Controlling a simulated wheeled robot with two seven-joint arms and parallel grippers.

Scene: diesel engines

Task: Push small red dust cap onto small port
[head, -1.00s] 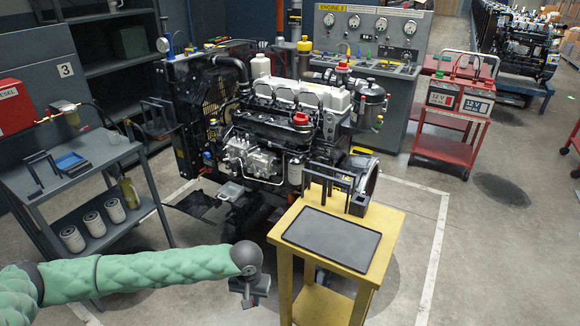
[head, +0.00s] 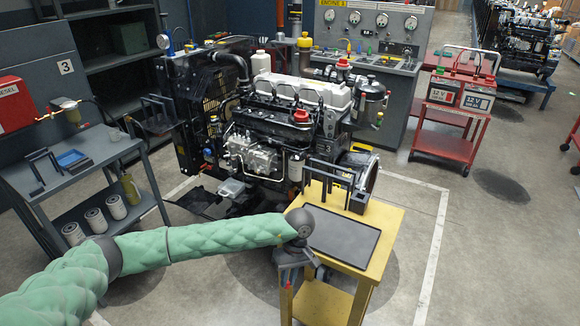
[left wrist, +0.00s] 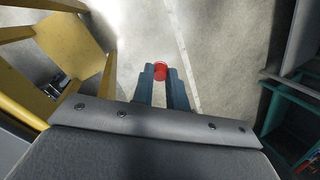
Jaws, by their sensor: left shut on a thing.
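My left gripper (head: 289,270) hangs beside the left edge of the yellow cart, below the height of its top. In the left wrist view the two blue-grey fingers (left wrist: 161,77) are closed on a small red dust cap (left wrist: 160,69), which sits at their tips above the floor. The engine (head: 270,135) stands behind, apart from the gripper. I cannot tell which of its fittings is the small port. My right gripper is not in view.
The yellow cart (head: 378,222) carries a black mat (head: 340,238) and a dark rack (head: 330,180). A grey bench (head: 90,160) stands at the left. A red battery cart (head: 450,125) stands at the back right. Floor is open at the right.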

